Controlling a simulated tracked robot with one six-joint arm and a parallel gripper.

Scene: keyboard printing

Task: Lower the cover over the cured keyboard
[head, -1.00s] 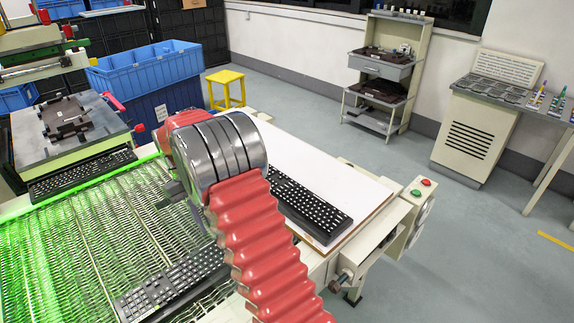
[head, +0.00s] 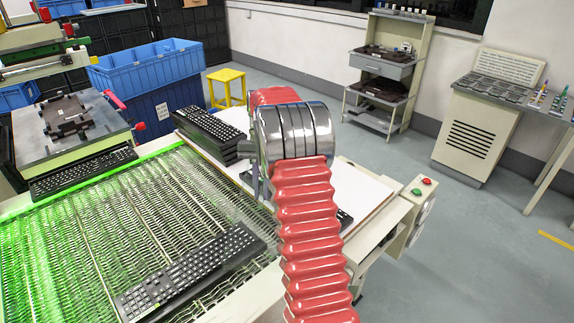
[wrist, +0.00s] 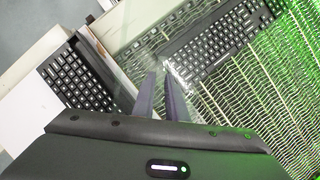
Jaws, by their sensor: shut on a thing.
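In the wrist view my gripper (wrist: 158,94) has its two dark fingers close together. They are shut on what looks like a clear cover (wrist: 148,58), so faint that its edges are hard to make out. Beyond the fingertips a black keyboard (wrist: 215,45) lies at the edge of the mesh belt. In the head view a keyboard (head: 190,272) lies on the belt (head: 95,240), to the left of my arm. My gripper and the cover are mostly hidden behind my arm there.
A white table (head: 365,190) holds a stack of black keyboards (head: 210,132) and another keyboard (head: 344,217) partly behind my arm. One keyboard (head: 85,172) lies at the belt's far edge under green light. A button box (head: 425,190) stands at the table's right end.

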